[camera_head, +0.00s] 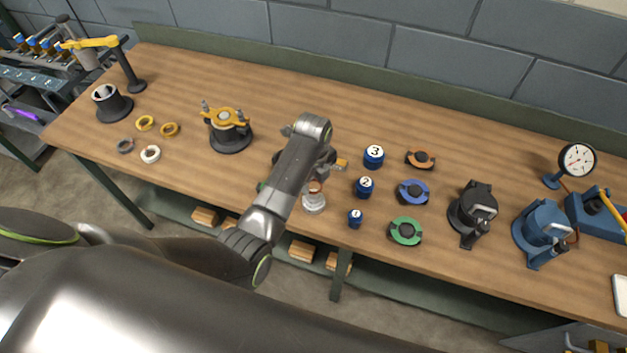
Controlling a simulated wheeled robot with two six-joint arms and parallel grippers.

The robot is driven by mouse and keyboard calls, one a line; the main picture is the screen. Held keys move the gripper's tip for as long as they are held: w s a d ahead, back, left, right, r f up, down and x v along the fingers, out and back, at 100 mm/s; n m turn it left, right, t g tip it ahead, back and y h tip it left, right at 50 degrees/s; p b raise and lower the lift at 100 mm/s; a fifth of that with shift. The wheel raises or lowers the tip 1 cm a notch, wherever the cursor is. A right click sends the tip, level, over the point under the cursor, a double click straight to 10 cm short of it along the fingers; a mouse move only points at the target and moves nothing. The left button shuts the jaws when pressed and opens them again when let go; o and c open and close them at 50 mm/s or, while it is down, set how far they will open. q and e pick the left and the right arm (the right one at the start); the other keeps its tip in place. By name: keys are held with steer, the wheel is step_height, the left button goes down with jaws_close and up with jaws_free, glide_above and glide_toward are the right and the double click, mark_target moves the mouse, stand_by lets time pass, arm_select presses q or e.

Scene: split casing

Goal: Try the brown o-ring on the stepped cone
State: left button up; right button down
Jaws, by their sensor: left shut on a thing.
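The stepped cone (313,204) is a pale silver piece standing upright near the table's front edge, at the middle of the head view. A small reddish-brown ring, the brown o-ring (316,187), shows at the cone's top. My left gripper (319,176) points down right above the cone and is shut on the o-ring. My arm and gripper hide part of this spot. I cannot tell whether the ring sits around the cone or just above it. My right gripper is not in view.
Blue numbered pots (365,187) stand close to the right of the cone. Further right are a green-rimmed disc (405,231), a dark casing (473,213) and a blue casing (541,233). To the left stand a yellow-topped housing (229,131) and several loose rings (150,154). The back middle is clear.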

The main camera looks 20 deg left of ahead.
arm_select(q)
steer(key=shift+s+f, duration=0.15)
steer(key=shift+f, duration=0.5)
steer(key=shift+s+f, duration=0.1)
steer(key=shift+f, duration=0.2)
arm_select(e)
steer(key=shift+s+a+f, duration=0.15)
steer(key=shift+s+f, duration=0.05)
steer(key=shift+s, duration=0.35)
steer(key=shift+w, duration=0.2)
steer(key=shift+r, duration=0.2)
arm_select(q)
steer(key=shift+f+b, duration=0.35)
steer(key=shift+f, duration=0.4)
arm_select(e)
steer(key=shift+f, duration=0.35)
arm_select(q)
steer(key=o, duration=1)
